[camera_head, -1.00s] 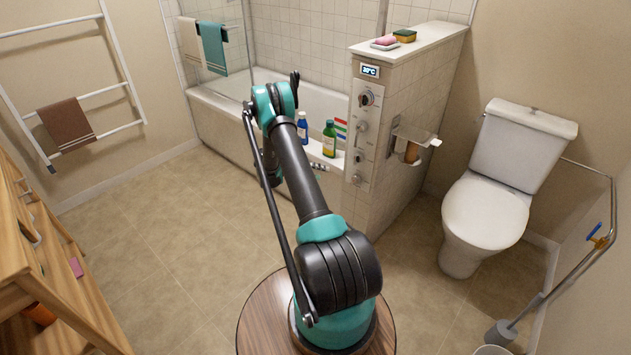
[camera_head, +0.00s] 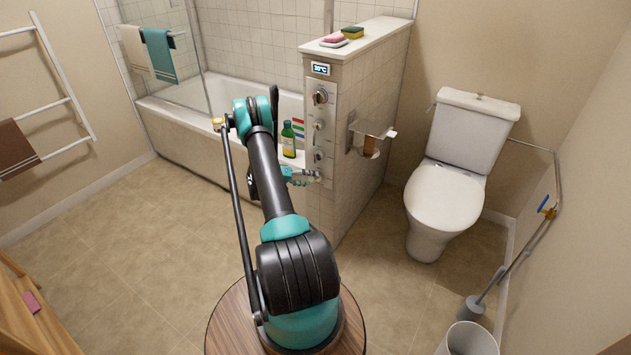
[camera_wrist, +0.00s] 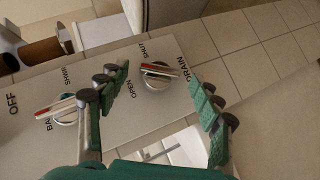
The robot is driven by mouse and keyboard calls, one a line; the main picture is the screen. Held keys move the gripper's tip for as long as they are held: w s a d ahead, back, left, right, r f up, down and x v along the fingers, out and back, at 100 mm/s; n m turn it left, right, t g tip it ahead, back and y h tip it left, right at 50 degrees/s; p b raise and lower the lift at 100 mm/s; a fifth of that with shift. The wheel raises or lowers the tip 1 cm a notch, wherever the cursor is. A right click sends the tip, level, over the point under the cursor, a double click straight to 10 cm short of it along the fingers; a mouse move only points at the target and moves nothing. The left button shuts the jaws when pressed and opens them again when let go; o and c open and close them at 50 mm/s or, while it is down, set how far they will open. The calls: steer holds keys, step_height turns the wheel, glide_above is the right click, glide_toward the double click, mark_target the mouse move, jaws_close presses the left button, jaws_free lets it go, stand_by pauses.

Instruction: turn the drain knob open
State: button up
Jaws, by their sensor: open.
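The drain knob (camera_wrist: 157,79) is a round silver knob with a red-and-white grip bar, on a pale panel beside the words OPEN, SHUT and DRAIN. Its bar lies roughly across the wrist picture; I cannot tell which mark it points to. My gripper (camera_wrist: 160,86) is open, its green fingers on either side of the knob in that view. Contact cannot be made out. In the head view my gripper (camera_head: 302,177) is at the low end of the control panel (camera_head: 321,137) on the tiled half wall, and its fingers partly cover that area.
Another knob (camera_wrist: 65,109) sits beside the left finger. A toilet roll holder (camera_head: 372,129) juts from the wall's right side. A green bottle (camera_head: 288,140) stands on the bath (camera_head: 168,130) rim behind my arm.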

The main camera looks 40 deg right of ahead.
mark_target(315, 180)
steer(key=shift+x, duration=1.7)
steer(key=c, duration=1.2)
steer(key=shift+n+g+h, duration=0.3)
steer(key=shift+n+g, duration=0.1)
steer(key=o, duration=1.2)
steer(key=shift+a, duration=0.1)
steer(key=v, duration=1.2)
